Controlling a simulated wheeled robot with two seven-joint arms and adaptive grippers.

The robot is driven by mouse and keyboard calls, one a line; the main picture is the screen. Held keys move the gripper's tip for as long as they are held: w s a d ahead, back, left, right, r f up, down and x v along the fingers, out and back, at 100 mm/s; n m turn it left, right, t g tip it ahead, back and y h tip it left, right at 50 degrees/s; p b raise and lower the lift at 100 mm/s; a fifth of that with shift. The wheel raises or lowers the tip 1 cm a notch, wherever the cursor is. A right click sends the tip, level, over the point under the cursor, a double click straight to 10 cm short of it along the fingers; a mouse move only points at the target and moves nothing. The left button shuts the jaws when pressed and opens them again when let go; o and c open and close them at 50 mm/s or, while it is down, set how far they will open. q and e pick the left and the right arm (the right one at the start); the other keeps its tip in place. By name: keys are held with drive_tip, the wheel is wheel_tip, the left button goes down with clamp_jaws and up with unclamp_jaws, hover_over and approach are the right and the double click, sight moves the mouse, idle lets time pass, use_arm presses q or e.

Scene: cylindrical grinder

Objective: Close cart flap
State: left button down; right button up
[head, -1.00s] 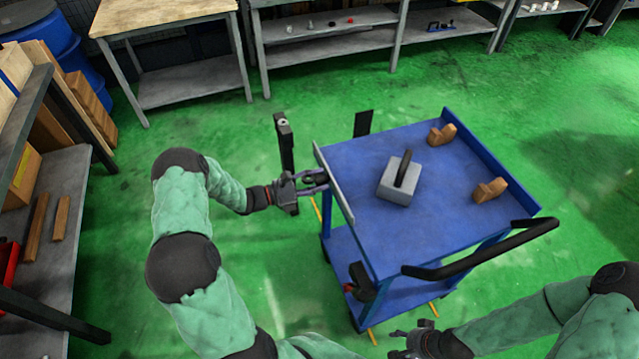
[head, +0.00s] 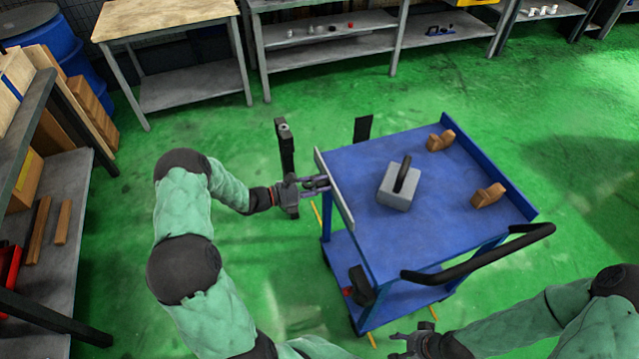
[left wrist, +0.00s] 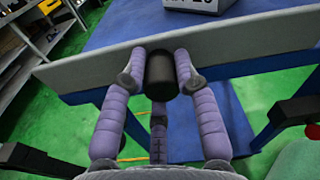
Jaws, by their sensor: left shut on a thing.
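The blue cart (head: 345,160) stands in the middle of the head view. Its flap (head: 336,190) is a grey upright panel along the cart's left edge. It also shows in the left wrist view (left wrist: 250,45), running across the picture. My left gripper (head: 322,182) is at the outer face of the flap.
A grey weight with a black handle (head: 396,190) and two brown wooden blocks (head: 440,140) (head: 488,195) sit on the cart top. A black handle bar (head: 480,258) is at the cart's near right.

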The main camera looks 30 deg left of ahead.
use_arm(q)
drive_tip(key=shift+s+d+f, duration=0.15)
drive_tip(key=shift+d+f, duration=0.05)
drive_tip(key=c, duration=1)
unclamp_jaws()
drive_tip(key=shift+a+r, duration=0.1)
drive_tip(key=shift+a, duration=0.1)
drive_tip(key=v, duration=1.1)
drive_tip(key=shift+s+a+r, duration=0.1)
drive_tip(key=shift+s+r, duration=0.1)
drive_tip(key=shift+s, duration=0.1)
